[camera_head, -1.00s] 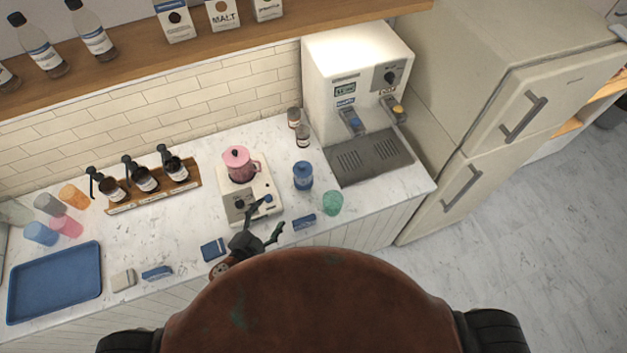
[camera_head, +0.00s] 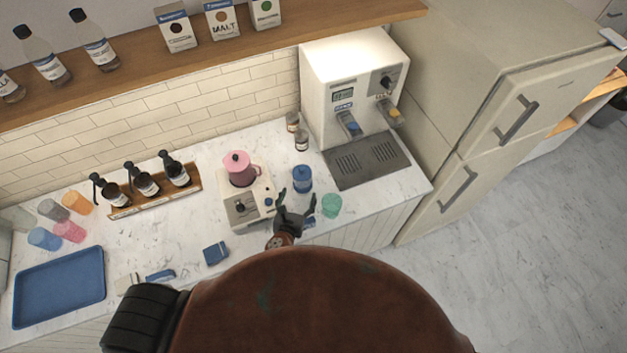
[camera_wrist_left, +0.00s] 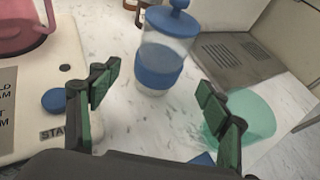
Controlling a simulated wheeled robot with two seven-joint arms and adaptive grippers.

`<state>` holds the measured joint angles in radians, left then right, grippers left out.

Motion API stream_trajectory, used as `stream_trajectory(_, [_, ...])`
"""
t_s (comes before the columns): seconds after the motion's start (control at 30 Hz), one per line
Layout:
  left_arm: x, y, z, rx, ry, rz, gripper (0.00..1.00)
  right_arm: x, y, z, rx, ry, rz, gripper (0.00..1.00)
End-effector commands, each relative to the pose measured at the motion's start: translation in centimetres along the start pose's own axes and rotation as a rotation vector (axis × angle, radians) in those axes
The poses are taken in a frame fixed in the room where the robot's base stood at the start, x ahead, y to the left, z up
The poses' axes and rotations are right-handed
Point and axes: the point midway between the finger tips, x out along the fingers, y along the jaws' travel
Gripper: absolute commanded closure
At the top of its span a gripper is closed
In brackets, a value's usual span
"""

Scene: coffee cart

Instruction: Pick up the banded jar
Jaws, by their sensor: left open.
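The banded jar (camera_head: 302,180) stands upright on the counter, between the white pink-jug appliance and the coffee machine. It has a blue lid, and the left wrist view shows its clear body with a wide blue band (camera_wrist_left: 158,66). My left gripper (camera_head: 295,203) is open and empty, just in front of the jar on its near side. In the left wrist view the two fingers (camera_wrist_left: 157,95) are spread apart, with the jar ahead between them and not touched. My right gripper is not in view.
A green cup (camera_head: 331,206) stands close at the right of my left gripper. The appliance (camera_head: 251,209) with the pink jug (camera_head: 240,170) is at its left. The coffee machine (camera_head: 352,90) stands behind.

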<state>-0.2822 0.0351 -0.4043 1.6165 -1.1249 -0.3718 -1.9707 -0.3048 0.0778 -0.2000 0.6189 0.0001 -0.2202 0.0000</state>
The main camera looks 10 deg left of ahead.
Motion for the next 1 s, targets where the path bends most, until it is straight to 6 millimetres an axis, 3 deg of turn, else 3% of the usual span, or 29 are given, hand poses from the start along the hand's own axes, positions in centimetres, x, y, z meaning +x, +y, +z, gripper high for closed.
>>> stream_trajectory(0.37, [3.5,0.0,0.0,0.032,0.006,0.002,0.29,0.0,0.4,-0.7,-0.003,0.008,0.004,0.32])
stream_trajectory(0.63, [7.3,0.3,0.3,0.031,0.005,0.001,0.29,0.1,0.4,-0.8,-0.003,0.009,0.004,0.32])
stream_trajectory(1.0, [7.8,0.4,0.3,0.031,0.006,0.001,0.32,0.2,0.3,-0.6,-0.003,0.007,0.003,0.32])
